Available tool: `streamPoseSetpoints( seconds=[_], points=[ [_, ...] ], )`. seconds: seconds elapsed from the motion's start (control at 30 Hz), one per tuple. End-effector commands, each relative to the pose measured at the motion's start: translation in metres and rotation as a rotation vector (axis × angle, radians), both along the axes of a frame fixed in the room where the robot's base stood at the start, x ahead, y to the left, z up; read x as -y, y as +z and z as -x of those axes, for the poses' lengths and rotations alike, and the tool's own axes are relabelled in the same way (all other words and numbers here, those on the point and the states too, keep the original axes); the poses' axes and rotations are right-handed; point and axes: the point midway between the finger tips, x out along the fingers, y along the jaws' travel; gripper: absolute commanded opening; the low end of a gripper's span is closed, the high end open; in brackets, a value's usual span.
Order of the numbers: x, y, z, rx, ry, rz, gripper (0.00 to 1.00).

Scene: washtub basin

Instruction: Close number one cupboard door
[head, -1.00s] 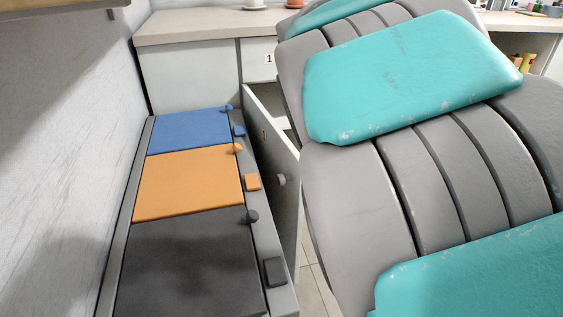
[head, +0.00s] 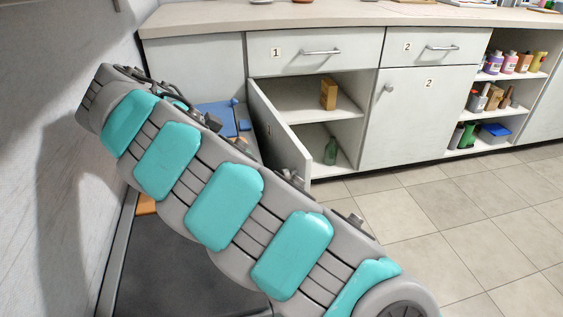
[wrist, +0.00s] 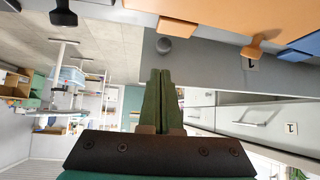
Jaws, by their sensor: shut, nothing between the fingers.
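The number one cupboard door (head: 279,132) is pale grey and stands open. It is swung out toward me from its left side, below the number one drawer (head: 310,52). The cupboard's inside (head: 300,97) shows shelves with a tan box and a green bottle. My arm crosses in front of the lower left, and I cannot make out my gripper in the head view. In the wrist view, my gripper (wrist: 160,72) has its two green fingers together with nothing between them. I cannot tell its distance from the door.
Lidded bins stand along the left wall, with a blue lid (head: 215,118) close to the open door and an orange lid in the wrist view (wrist: 225,12). The number two door (head: 415,120) is shut. Tiled floor (head: 450,210) is clear at right.

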Motion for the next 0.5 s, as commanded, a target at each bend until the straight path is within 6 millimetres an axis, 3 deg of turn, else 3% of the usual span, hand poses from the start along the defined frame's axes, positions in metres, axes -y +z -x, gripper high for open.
streamPoseSetpoints(
  seconds=[0.5],
  points=[
    [0.041, -0.038, -0.013, -0.002, -0.007, 0.004, 0.00]
  ],
)
